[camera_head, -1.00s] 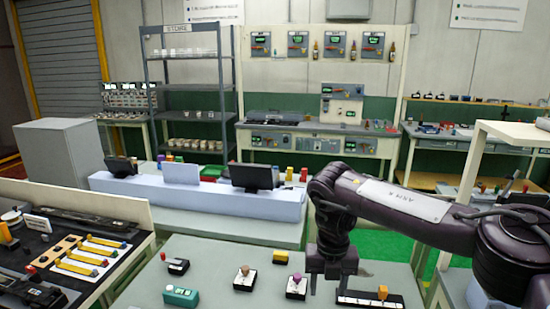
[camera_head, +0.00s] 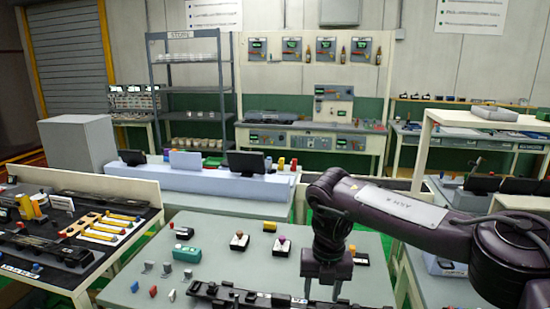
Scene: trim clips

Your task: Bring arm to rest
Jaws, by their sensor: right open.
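My right arm (camera_head: 400,206) reaches in from the right and bends down at the wrist. My right gripper (camera_head: 323,288) points downward over the near part of the grey table (camera_head: 215,284). Its two fingers are apart, with nothing visible between them. The fingertips overlap the right part of a long black rail (camera_head: 245,297) in the picture; I cannot tell whether they touch it. My left gripper is out of view.
A side bench (camera_head: 150,218) holds yellow handles (camera_head: 98,236).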

